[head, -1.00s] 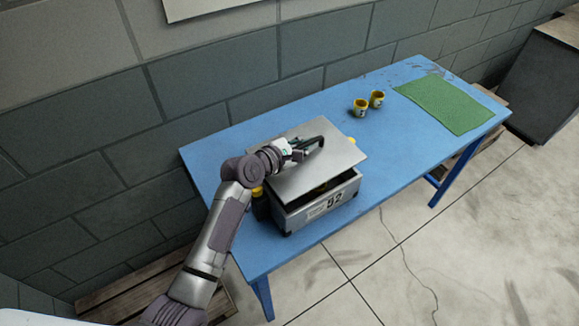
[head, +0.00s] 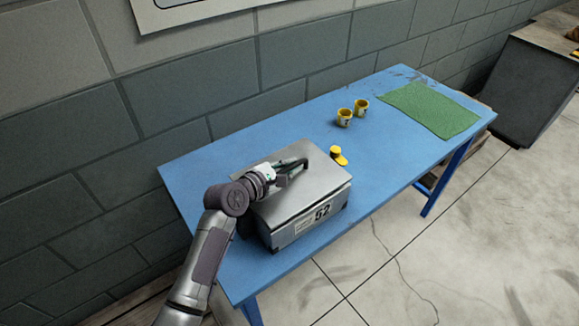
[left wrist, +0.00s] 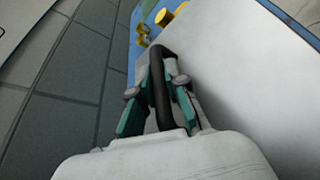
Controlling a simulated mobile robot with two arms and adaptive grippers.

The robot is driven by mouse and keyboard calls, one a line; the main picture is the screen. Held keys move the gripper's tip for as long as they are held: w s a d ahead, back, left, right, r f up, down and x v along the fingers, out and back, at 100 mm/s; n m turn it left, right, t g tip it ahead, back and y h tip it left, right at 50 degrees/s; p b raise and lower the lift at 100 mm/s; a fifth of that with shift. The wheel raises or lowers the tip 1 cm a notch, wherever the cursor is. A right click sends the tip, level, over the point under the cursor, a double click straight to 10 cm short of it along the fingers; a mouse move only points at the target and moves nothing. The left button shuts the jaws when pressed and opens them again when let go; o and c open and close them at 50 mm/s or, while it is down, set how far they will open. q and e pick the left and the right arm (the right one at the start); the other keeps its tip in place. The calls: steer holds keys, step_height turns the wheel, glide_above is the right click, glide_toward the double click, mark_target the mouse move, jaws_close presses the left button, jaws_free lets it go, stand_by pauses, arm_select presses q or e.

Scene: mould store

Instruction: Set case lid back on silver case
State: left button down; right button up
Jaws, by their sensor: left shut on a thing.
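The silver case (head: 305,228), marked 52, stands on the blue table near its left end. The grey case lid (head: 312,186) lies over the top of the case, close to its rim. Whether it is fully seated all round I cannot tell. My left gripper (head: 287,172) is shut on the lid's black handle (head: 300,162). In the left wrist view the black handle (left wrist: 160,90) runs between the fingers, with the pale lid (left wrist: 235,75) beyond. My right gripper is in neither view.
The blue table (head: 390,150) also holds two yellow cups (head: 344,117) (head: 361,108) and a green mat (head: 430,108) toward the far right. A yellow item (head: 338,155) lies just behind the case. A block wall runs behind the table.

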arm_select(q)
steer(key=shift+f, duration=0.3)
steer(key=c, duration=1.2)
jaws_free()
steer(key=shift+r, duration=0.2)
steer(key=v, duration=1.2)
steer(key=shift+r, duration=0.4)
